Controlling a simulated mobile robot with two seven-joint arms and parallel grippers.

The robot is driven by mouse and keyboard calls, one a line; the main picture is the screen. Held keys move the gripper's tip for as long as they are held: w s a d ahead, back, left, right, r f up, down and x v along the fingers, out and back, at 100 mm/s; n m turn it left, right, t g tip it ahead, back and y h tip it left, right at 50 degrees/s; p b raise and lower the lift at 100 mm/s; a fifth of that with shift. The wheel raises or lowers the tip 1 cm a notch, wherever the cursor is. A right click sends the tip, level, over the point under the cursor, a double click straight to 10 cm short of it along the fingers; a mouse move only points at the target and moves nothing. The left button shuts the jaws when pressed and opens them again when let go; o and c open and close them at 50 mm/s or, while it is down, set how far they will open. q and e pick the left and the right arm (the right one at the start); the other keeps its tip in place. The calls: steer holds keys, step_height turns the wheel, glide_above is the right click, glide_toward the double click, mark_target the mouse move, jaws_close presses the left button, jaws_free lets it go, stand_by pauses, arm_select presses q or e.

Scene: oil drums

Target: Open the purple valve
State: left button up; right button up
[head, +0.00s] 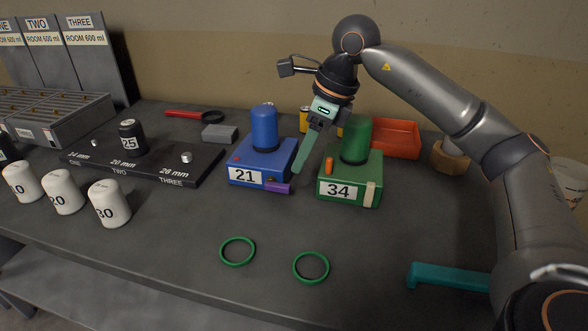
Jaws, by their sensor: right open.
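The purple valve (278,187) is a small purple bar at the lower front right corner of the blue box numbered 21 (262,163). A blue drum (264,127) stands on top of that box. My right gripper (298,168) is open and empty and points down, its teal fingertips just above and right of the purple valve. It is between the blue box and the green box numbered 34 (350,172). I cannot tell whether the fingertips touch anything. My left gripper is not in view.
A green drum (356,139) stands on the green box, with an orange tray (395,138) behind. Two green rings (237,264) lie in front. A teal bar (450,276) lies at front right. White weights (108,203) stand at left. The table front centre is mostly clear.

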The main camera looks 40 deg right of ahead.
steer(key=v, duration=0.4)
steer(key=shift+r, duration=0.1)
steer(key=shift+s, duration=0.1)
stand_by(0.4)
